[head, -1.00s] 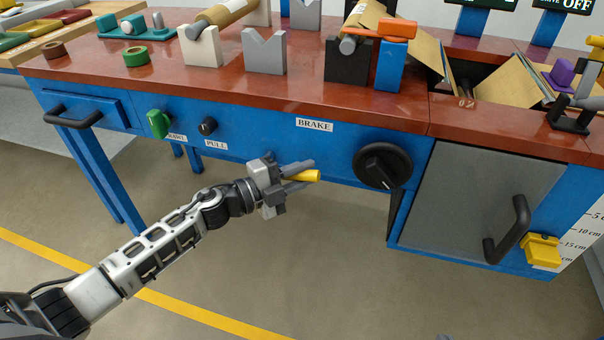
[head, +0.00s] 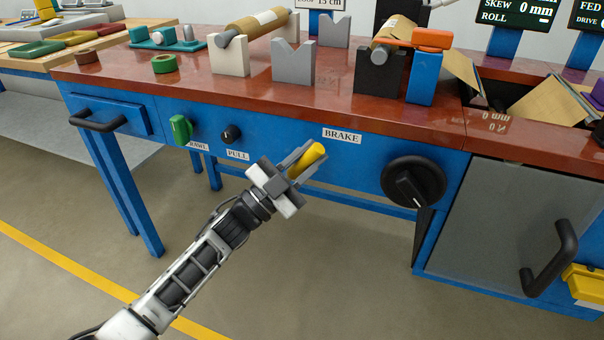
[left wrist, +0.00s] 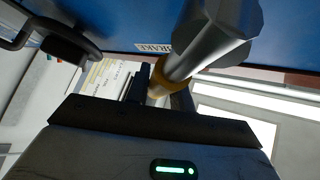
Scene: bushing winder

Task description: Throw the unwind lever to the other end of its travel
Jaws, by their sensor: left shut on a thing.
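The lever's yellow grip (head: 313,152) shows in the head view in front of the blue bench front, below and left of the BRAKE label (head: 341,135). My left gripper (head: 303,160) is shut on this grip, coming from the lower left, with its fingers pointing up and right. In the left wrist view a thick grey metal shaft (left wrist: 200,50) runs down to a yellow part (left wrist: 158,90) between my fingers. The fingers hide part of the grip, and the lever's pivot is not clear in the head view. My right gripper is not in view.
A round black knob (head: 413,182) sits right of the lever. A green knob (head: 181,130) and a small black knob (head: 231,134) sit left. A grey door (head: 510,220) with a black handle (head: 551,259) is at the right. The floor before the bench is clear.

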